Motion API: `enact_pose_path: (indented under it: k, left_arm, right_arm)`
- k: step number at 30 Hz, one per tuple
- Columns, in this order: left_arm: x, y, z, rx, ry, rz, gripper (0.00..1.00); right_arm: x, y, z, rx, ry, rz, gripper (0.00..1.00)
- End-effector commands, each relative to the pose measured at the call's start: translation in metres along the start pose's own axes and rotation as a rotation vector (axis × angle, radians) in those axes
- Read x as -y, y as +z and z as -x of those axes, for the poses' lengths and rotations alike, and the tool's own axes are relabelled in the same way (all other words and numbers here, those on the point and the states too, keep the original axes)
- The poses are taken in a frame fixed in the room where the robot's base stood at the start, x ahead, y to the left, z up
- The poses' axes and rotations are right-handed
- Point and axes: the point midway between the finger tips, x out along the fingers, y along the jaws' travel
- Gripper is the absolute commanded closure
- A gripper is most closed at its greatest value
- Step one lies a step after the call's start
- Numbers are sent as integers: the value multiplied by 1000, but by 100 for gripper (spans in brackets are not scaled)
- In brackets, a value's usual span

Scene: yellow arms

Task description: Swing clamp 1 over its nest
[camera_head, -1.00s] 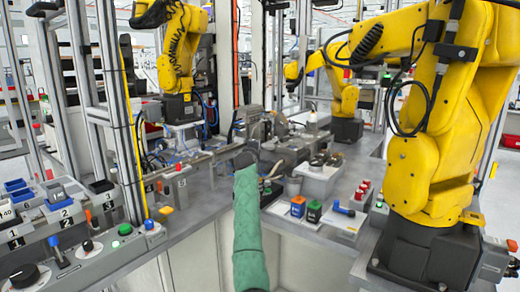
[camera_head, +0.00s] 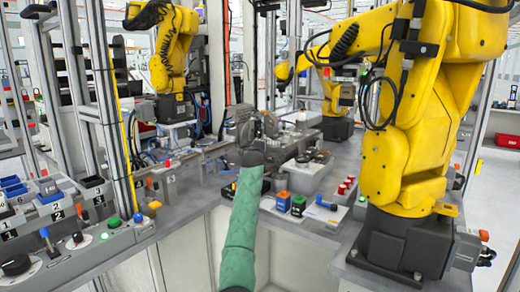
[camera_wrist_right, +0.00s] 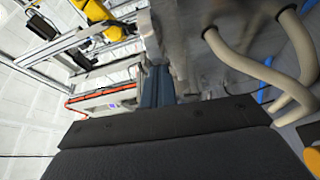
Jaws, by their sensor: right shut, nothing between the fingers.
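My green-sleeved right arm (camera_head: 241,220) reaches up from the bottom middle of the head view. Its dark end (camera_head: 252,158) is over the bench, in front of the grey machine fixture (camera_head: 243,130). In the right wrist view the gripper's fingers (camera_wrist_right: 157,86) are shut and empty, and its dark body fills the bottom. Beige tubes (camera_wrist_right: 237,58) show close by on the right. I cannot make out which part is clamp 1 or its nest; the arm hides part of the fixture area. My left gripper is not in view.
A large yellow robot arm (camera_head: 395,150) stands at the right of the bench. A blue box (camera_head: 283,201), a green box (camera_head: 298,205) and red-topped pieces (camera_head: 346,184) are right of my arm. A button panel (camera_head: 90,245) and numbered trays (camera_head: 55,205) are at the left.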

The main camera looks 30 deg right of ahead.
Motion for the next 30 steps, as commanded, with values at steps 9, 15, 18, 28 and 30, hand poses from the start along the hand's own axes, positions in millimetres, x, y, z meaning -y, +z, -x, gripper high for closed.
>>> enact_pose_path:
  k: [9,15,18,28,30]
  left_arm:
    - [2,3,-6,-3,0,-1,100]
    - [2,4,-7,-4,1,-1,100]
    - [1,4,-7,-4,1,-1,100]
    - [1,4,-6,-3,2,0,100]
    - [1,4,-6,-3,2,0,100]
  right_arm:
    - [-1,15,-5,0,0,-2,100]
    - [-2,21,-8,0,0,-1,100]
    - [-2,22,-9,-1,0,-2,100]
    - [-2,23,-9,-1,0,-1,100]
    - [-2,23,-9,-1,0,-1,100]
